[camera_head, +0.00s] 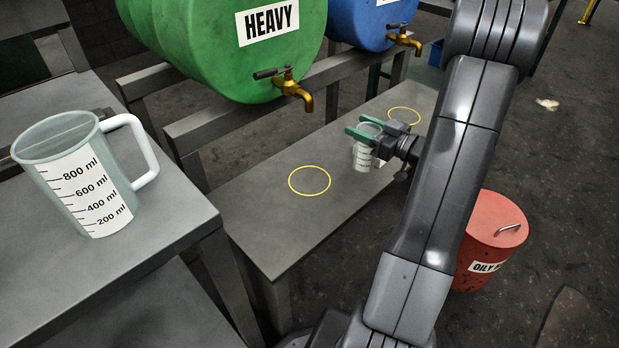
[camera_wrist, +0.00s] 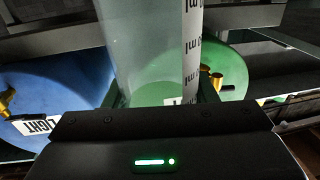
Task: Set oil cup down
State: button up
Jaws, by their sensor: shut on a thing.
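A small clear oil cup (camera_head: 365,157) with a white measuring label is held over the grey bench (camera_head: 262,226). My gripper (camera_head: 364,131) has its green fingers shut on the cup, near its upper part. The cup is upright, between the two yellow rings on the bench. I cannot tell whether its base touches the bench. In the wrist view the cup (camera_wrist: 152,50) fills the middle between my fingers. The near yellow ring (camera_head: 309,181) is empty. The far yellow ring (camera_head: 404,116) lies beyond my gripper and looks empty.
A green HEAVY drum (camera_head: 230,60) with a brass tap (camera_head: 291,86) overhangs the bench. A blue drum (camera_head: 365,22) with a tap (camera_head: 404,38) stands beyond. A large measuring jug (camera_head: 85,175) sits on the left table (camera_head: 60,270). A red OILY bin (camera_head: 490,235) stands at right.

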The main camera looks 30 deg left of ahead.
jog(key=s+d+f+n+g, duration=0.2)
jog(key=s+d+n+g, duration=0.1)
jog(key=s+d+g, duration=0.25)
jog(key=s+a+f+b, duration=0.1)
jog(key=a+f+b, duration=0.2)
jog(key=a, duration=1.5)
jog(key=shift+s+a+t, duration=0.25)
jog(key=shift+s+t, duration=0.1)
jog(key=shift+s, duration=0.05)
jog(key=shift+f, duration=0.2)
jog(key=shift+f, duration=0.15)
jog(key=o, duration=1.3)
jog(key=shift+r, duration=0.2)
